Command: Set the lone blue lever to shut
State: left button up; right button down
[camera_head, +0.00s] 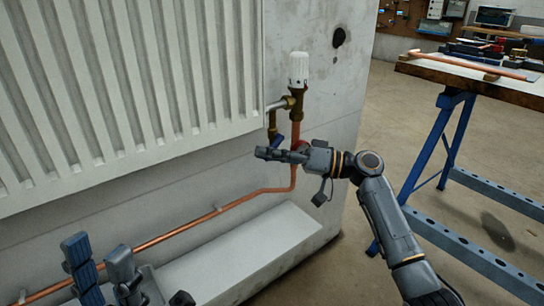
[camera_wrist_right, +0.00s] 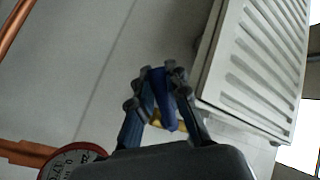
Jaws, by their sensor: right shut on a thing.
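The blue lever (camera_head: 277,141) sits on the pipework below the radiator valve, just above the fingertips of my right gripper (camera_head: 264,153). In the right wrist view the lever (camera_wrist_right: 162,100) lies between the two fingers of my right gripper (camera_wrist_right: 158,74), which are closed on it. The fingers hide part of the lever, and its exact angle to the pipe is hard to read. My left gripper (camera_head: 99,256) is low at the left of the head view, its fingers apart and nothing seen between them.
A white radiator (camera_head: 120,90) hangs on the wall beside a white-capped valve (camera_head: 298,70). A copper pipe (camera_head: 180,228) runs low along the wall above a pale ledge (camera_head: 245,250). A round red part (camera_wrist_right: 72,160) is close by the gripper. A blue-legged workbench (camera_head: 452,125) stands right.

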jog(key=m, duration=0.1)
jog(key=m+t+y+b, duration=0.1)
jog(key=r+m+t+y, duration=0.1)
jog(key=m, duration=0.1)
jog(key=shift+s+a+r, duration=0.1)
jog(key=shift+s+a, duration=0.15)
jog(key=shift+a, duration=0.1)
jog(key=shift+r+m+t+y+b, duration=0.3)
jog(key=shift+m+t, duration=0.1)
jog(key=shift+m, duration=0.2)
jog(key=shift+r+m+t+y+b, duration=0.15)
jog(key=shift+m+t+y, duration=0.2)
jog(key=shift+m, duration=0.25)
jog(key=shift+r+t, duration=0.1)
jog(key=shift+t, duration=0.15)
jog(key=c, duration=1.3)
grip_release()
jog(key=v, duration=0.8)
